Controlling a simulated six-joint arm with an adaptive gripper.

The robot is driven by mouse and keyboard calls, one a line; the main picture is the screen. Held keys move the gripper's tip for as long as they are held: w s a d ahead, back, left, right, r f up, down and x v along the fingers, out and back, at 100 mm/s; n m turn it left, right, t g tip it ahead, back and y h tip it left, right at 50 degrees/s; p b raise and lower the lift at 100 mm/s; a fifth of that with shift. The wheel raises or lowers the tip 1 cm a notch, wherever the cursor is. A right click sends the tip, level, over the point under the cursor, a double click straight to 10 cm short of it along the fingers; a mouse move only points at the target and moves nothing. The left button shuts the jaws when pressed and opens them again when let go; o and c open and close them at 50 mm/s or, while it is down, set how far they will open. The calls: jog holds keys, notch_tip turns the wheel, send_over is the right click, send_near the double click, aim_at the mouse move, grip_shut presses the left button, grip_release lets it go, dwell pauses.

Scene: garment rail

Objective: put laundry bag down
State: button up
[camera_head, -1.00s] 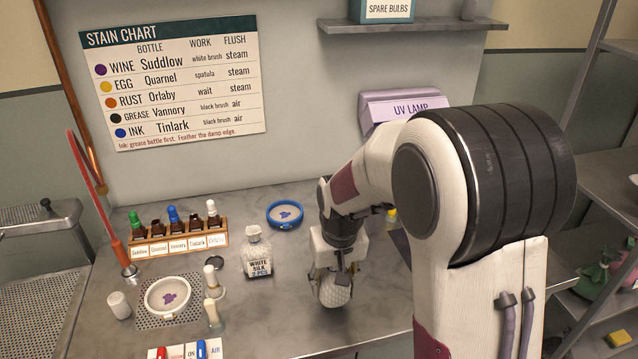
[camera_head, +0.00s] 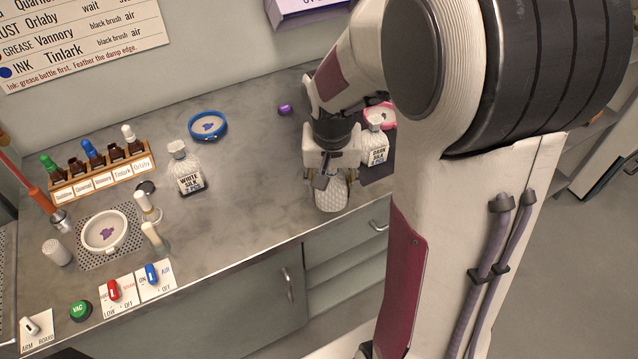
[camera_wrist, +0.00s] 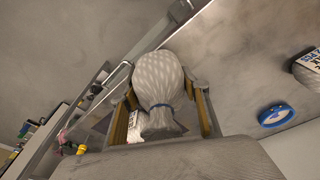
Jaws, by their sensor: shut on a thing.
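My gripper (camera_head: 331,176) is shut on a whitish quilted laundry bag (camera_head: 332,196), near the front edge of the grey counter (camera_head: 250,190). The bag also shows between the finger pads in the wrist view (camera_wrist: 158,82), with a blue tie around its neck. I cannot tell whether its bottom touches the counter. A bag labelled white silk (camera_head: 186,170) stands upright to the left, well apart.
A blue-rimmed dish (camera_head: 208,126) lies behind the white silk bag. A pink-rimmed dish (camera_head: 382,114) and a small purple thing (camera_head: 285,109) lie behind my gripper. A bottle rack (camera_head: 105,172) and switches (camera_head: 135,285) are at left. The counter between is clear.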

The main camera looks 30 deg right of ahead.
jog(key=s+d+f+m+g, duration=0.1)
jog(key=s+d+f+m, duration=0.1)
jog(key=s+m, duration=0.7)
jog(key=shift+m+h, duration=0.4)
jog(key=shift+m, duration=0.5)
jog(key=shift+w, duration=0.1)
jog(key=w, duration=1.6)
